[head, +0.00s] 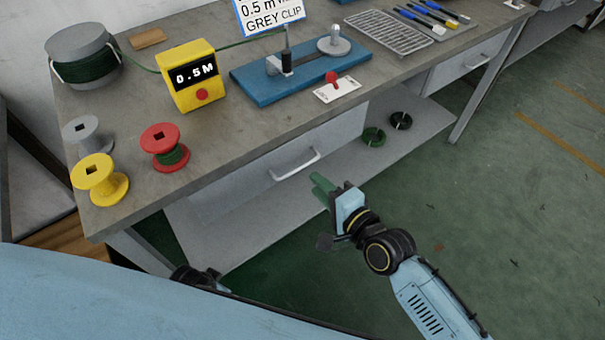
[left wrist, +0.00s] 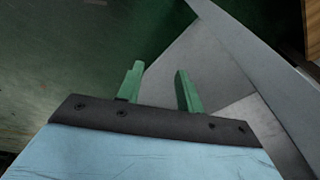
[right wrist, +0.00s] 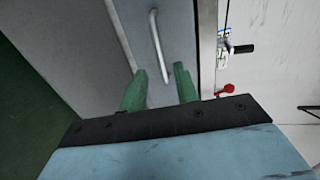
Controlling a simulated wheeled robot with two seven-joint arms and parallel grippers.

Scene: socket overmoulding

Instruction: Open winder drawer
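The winder drawer (head: 280,165) is a grey front under the bench top with a silver bar handle (head: 295,164). It looks shut. In the right wrist view the handle (right wrist: 159,47) lies beyond my fingertips. My right gripper (head: 320,187) has green fingers and is just below and in front of the handle, apart from it. The right wrist view shows its two fingers (right wrist: 158,88) spread with nothing between them. My left gripper (left wrist: 158,85) shows in the left wrist view with its fingers apart and empty, low by the bench's lower shelf. In the head view its fingers are hidden.
The bench top (head: 235,125) holds a yellow winder box (head: 190,78), a blue fixture (head: 270,85) and spools, including a red one (head: 165,148). Two cable coils lie on the lower shelf (head: 340,160). A second drawer (head: 465,62) is further right. The floor at right is clear.

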